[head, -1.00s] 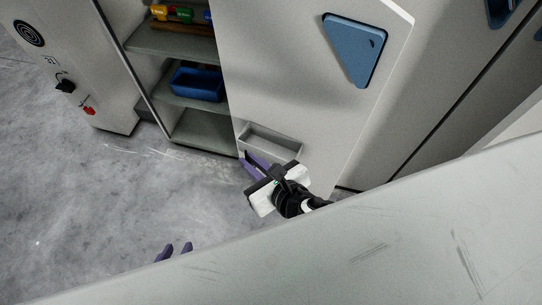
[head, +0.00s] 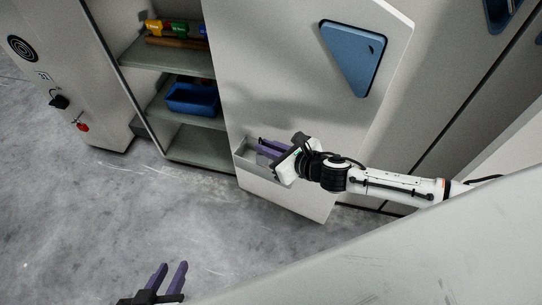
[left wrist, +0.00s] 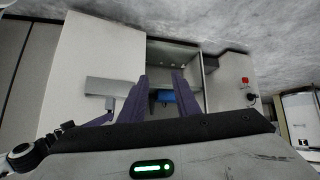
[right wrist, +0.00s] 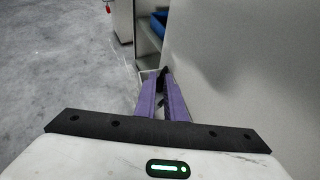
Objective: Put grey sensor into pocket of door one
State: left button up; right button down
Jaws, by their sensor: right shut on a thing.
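The open cabinet door (head: 265,65), taken as door one, bears a shallow grey pocket (head: 242,158) low on its inner face; the pocket also shows in the left wrist view (left wrist: 100,86). My right gripper (head: 261,146) is at the pocket, its purple fingers over the opening. In the right wrist view its fingers (right wrist: 163,80) are close together on a small thing, taken as the grey sensor, which they mostly hide. My left gripper (head: 172,268) is open and empty, low over the floor side; its spread fingers show in the left wrist view (left wrist: 160,82).
The open cabinet has shelves with a blue bin (head: 192,99) and coloured items (head: 170,28). A blue triangular panel (head: 352,57) sits higher on the door. A pale surface (head: 430,255) fills the lower right. The floor at left is clear.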

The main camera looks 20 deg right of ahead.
jog(key=f+b, duration=0.1)
jog(key=f, duration=0.1)
jog(key=w+d+f+b, duration=0.1)
jog(key=f, duration=0.1)
jog(key=f+b, duration=0.1)
jog(key=f, duration=0.1)
jog(key=shift+w+d+f+b, duration=0.2)
jog(key=shift+d+f+b, duration=0.05)
jog(key=shift+f+b, duration=0.05)
jog(key=shift+w+d+f, duration=0.1)
jog(key=shift+f, duration=0.2)
jog(key=shift+r, duration=0.1)
jog(key=c, duration=2.3)
grip_release()
jog(key=shift+f, duration=0.2)
pick_arm(q)
jog(key=shift+d+f+n+t, duration=0.3)
jog(key=shift+d+f, duration=0.05)
jog(key=shift+f, duration=0.3)
pick_arm(e)
jog(key=o, duration=0.5)
jog(key=shift+c, duration=0.2)
jog(key=shift+r, duration=0.15)
